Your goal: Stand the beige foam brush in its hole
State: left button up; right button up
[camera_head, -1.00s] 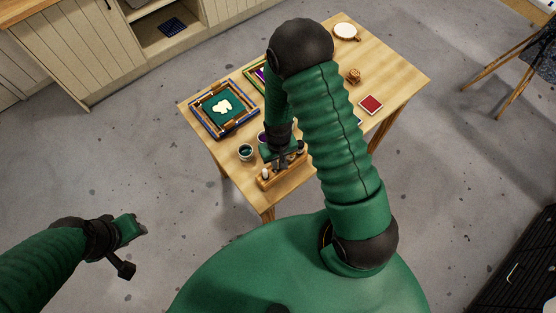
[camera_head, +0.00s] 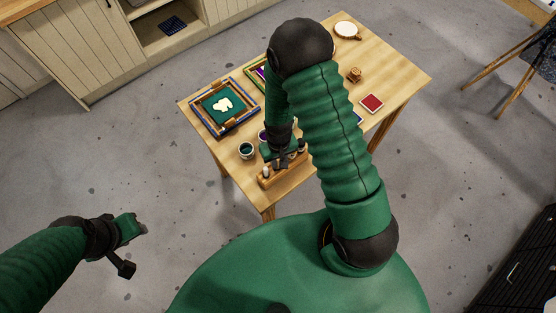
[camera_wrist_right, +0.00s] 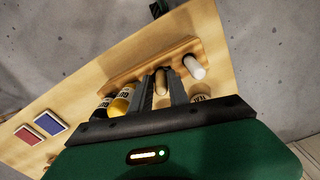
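The wooden brush rack (camera_head: 283,175) stands at the near edge of the table; it also shows in the right wrist view (camera_wrist_right: 140,66). My right gripper (camera_head: 282,160) points down at the rack. In the right wrist view its two dark fingers (camera_wrist_right: 162,92) stand on both sides of the beige foam brush (camera_wrist_right: 161,83) and appear closed on it. The brush is over or in the rack; its lower end is hidden, so I cannot tell how deep it sits. A white foam brush (camera_wrist_right: 194,67) stands upright at the rack's end. My left gripper (camera_head: 138,229) hangs away from the table; its fingers are unclear.
Black and yellow bottles (camera_wrist_right: 122,101) stand beside the fingers. A teal paint cup (camera_head: 246,151) is left of the rack. A framed screen (camera_head: 224,107) lies at the table's left.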

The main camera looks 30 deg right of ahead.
jog(key=o, duration=0.3)
notch_tip(320, 180, up, 17)
jog(key=shift+f+b, duration=0.1)
jog(key=shift+b, duration=0.45)
jog(key=shift+d, duration=0.1)
jog(key=s+a+f+t+b, duration=0.1)
jog(key=b, duration=0.1)
jog(key=s+a+f+n+b, duration=0.1)
jog(key=a+b, duration=0.1)
jog(key=s+a+f+n+t+b, duration=0.1)
jog(key=s+a, duration=0.1)
jog(key=shift+f+t+b, duration=0.15)
jog(key=shift+t+b, duration=0.15)
jog(key=shift+b, duration=0.1)
